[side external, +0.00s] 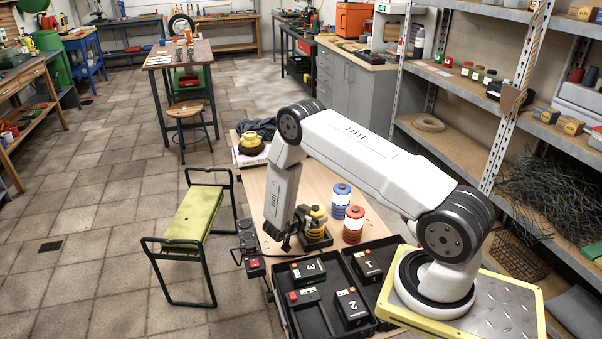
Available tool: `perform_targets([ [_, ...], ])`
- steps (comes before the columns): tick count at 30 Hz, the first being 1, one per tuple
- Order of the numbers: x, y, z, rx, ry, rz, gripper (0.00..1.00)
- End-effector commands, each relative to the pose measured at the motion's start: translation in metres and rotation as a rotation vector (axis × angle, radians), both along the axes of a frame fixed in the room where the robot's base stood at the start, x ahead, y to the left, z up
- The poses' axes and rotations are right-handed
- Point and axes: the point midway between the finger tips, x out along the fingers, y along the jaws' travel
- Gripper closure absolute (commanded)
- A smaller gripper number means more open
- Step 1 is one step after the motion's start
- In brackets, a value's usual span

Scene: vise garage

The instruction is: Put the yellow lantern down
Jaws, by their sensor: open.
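The yellow lantern (318,220) stands upright on a small dark base (318,241) on the wooden bench top (262,192). My gripper (304,224) is low beside it, at its left side in the picture. The jaws are open. The gripper partly hides the lantern's left side, and I cannot tell whether a finger touches it. A blue lantern (341,203) stands behind and to the right. A red lantern (353,226) stands to the right, apart from the yellow one.
Black trays (318,329) with numbered battery packs (351,307) lie in front. A yellow round object (250,140) and dark cloth (262,126) lie at the far end. The bench middle looks clear.

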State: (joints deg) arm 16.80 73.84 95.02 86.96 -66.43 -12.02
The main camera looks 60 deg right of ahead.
Motion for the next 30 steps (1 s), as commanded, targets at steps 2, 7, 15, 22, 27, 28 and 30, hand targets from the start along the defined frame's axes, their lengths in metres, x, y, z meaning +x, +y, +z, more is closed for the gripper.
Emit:
perform_targets([
  [2,0.003,0.012,0.006,-0.001,-0.001,0.004,0.0],
  [7,0.007,0.038,0.016,0.0,-0.002,0.005,0.0],
  [15,0.013,0.075,0.032,-0.001,0.0,0.003,0.0],
  [22,0.014,0.091,0.038,0.0,0.001,-0.001,0.0],
  [27,0.015,0.093,0.039,0.0,0.001,-0.001,0.0],
  [28,0.015,0.093,0.039,0.0,0.001,-0.001,0.0],
  [30,0.015,0.093,0.039,0.0,0.001,-0.001,0.0],
])
